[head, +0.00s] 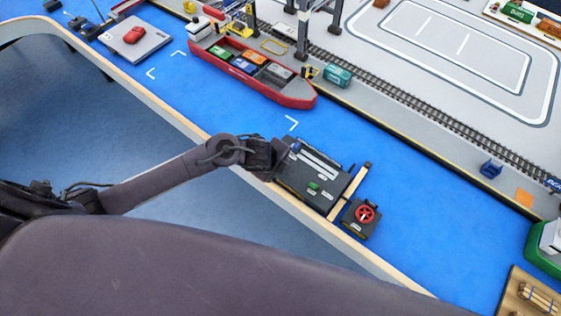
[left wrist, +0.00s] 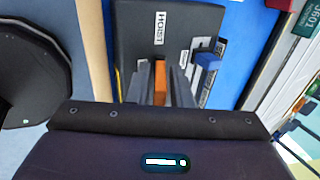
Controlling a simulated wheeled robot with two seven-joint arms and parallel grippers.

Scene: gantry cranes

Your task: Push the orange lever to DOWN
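The orange lever (left wrist: 160,77) stands on the dark control panel (head: 300,187), below its HOIST label (left wrist: 159,27) in the left wrist view. My left gripper (left wrist: 160,84) has one finger on each side of the lever. The fingers are close to it; I cannot tell whether they touch. In the head view my left gripper (head: 277,153) is at the panel's left end and hides the orange lever. The DOWN mark cannot be read. My right gripper is out of view.
A blue lever (left wrist: 207,61) stands just right of the orange one, beside my finger. A red handwheel (head: 365,213) sits on a box right of the panel. A red ship (head: 290,98) lies behind. A pale table edge (head: 190,127) runs in front.

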